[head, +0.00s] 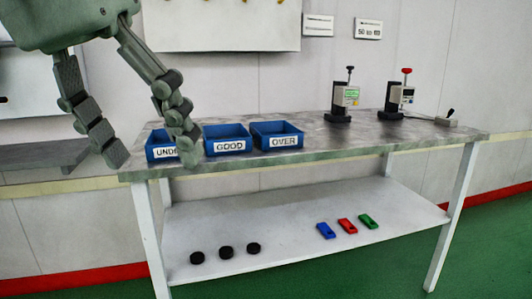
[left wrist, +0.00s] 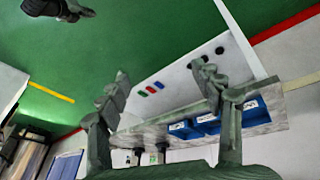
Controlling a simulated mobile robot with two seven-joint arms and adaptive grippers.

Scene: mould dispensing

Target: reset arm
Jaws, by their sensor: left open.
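My left gripper (head: 152,157) hangs open and empty at the upper left of the head view, its two fingers wide apart. One finger overlaps the blue bin labelled UNDER (head: 158,140) in the picture; I cannot tell how far apart they are in depth. In the left wrist view the open left gripper (left wrist: 160,95) has nothing between its fingers close by, with the table and floor behind. My right gripper does not show in the head view.
The grey table (head: 330,148) bears a GOOD bin (head: 228,146), an OVER bin (head: 284,142) and two dial devices (head: 342,98) (head: 394,100). Its lower shelf (head: 290,222) holds black discs (head: 226,252) and blue, red and green blocks (head: 347,226). Green floor lies in front.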

